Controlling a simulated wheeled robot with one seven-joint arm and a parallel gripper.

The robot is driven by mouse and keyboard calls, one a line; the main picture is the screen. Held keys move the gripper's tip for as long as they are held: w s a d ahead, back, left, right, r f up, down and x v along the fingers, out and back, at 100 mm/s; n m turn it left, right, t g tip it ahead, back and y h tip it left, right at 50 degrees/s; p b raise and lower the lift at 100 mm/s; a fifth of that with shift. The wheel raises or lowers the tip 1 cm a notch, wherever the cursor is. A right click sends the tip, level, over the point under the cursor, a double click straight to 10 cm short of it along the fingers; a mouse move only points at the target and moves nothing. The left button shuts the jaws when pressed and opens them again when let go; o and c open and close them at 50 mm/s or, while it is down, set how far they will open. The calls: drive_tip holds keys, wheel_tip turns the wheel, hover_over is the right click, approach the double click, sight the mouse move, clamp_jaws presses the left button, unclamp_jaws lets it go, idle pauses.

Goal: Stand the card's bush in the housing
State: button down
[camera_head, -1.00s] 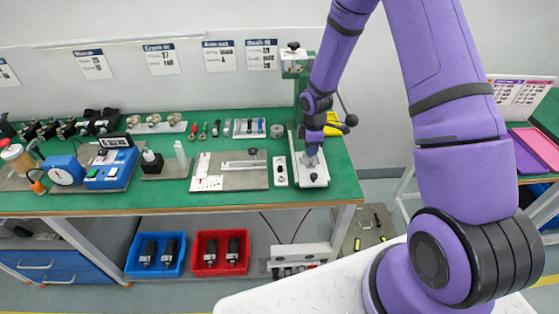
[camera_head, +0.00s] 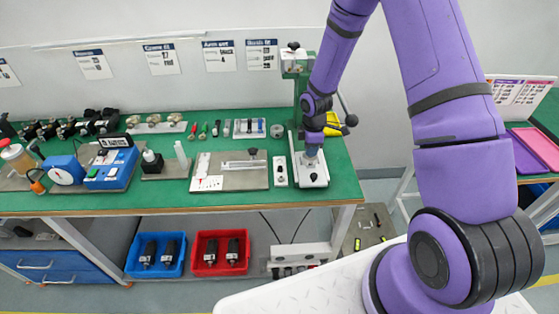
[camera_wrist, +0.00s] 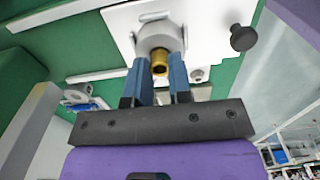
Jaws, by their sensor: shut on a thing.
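A brass bush (camera_wrist: 159,63) with an open bore sits between the blue fingertips of my gripper (camera_wrist: 160,76) in the wrist view. My gripper is shut on it. The round grey housing (camera_wrist: 158,36) is right beyond the bush, on a white plate (camera_wrist: 118,28). The bush overlaps the housing's near edge in this view, and I cannot tell whether it is inside or just above it. In the head view my gripper (camera_head: 312,152) points down over the white press base (camera_head: 318,181). The bush and housing cannot be made out there. The wall card (camera_head: 262,56) is too small to read.
The green press column (camera_head: 297,70) with its lever (camera_head: 347,106) stands close behind my gripper. A dark knob (camera_wrist: 243,38) sticks up beside the housing. A narrow plate (camera_head: 280,170) and a grey fixture plate (camera_head: 258,180) lie to the left on the green bench.

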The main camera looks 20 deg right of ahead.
drive_tip(key=c, duration=1)
unclamp_jaws()
drive_tip(key=shift+f, duration=0.1)
drive_tip(key=shift+o, duration=0.2)
drive_tip(key=shift+r, duration=3.8)
